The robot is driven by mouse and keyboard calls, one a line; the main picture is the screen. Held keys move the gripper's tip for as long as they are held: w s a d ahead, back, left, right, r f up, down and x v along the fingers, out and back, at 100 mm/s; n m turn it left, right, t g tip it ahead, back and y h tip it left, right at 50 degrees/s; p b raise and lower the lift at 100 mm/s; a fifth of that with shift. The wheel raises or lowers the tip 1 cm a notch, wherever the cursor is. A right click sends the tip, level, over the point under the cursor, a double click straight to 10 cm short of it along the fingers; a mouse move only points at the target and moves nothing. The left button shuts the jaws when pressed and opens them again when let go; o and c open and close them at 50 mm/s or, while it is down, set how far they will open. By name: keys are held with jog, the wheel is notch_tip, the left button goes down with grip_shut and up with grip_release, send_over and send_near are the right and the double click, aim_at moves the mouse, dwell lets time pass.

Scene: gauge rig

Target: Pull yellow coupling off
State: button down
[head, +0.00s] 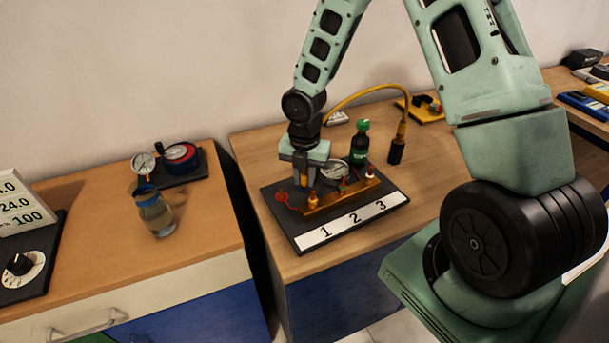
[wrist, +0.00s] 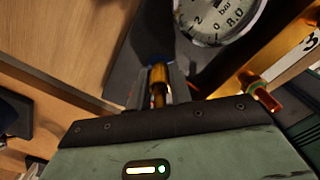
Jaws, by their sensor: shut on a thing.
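My gripper (head: 303,178) points down over the back left of the black rig board (head: 290,237). It is shut on a yellow-gold coupling, which shows between the fingers in the wrist view (wrist: 158,78) with a blue part at its far end. A yellow hose (head: 372,87) arcs from behind my wrist to a black end piece (head: 396,150) at the right. The brass manifold (head: 340,197) lies in front of the gripper, behind the label strip (head: 352,219) numbered 1, 2, 3. Whether the coupling touches a port is hidden.
A round gauge (head: 335,171) and a green-capped dark bottle (head: 359,145) stand close right of the gripper. A red wheel (head: 282,197) sits at the manifold's left end. A glass jug (head: 154,212) stands on the left bench, across a gap.

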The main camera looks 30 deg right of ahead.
jog(key=shift+r, duration=0.2)
jog(key=shift+r+p, duration=2.4)
jog(key=shift+p, duration=0.25)
jog(key=shift+d, duration=0.1)
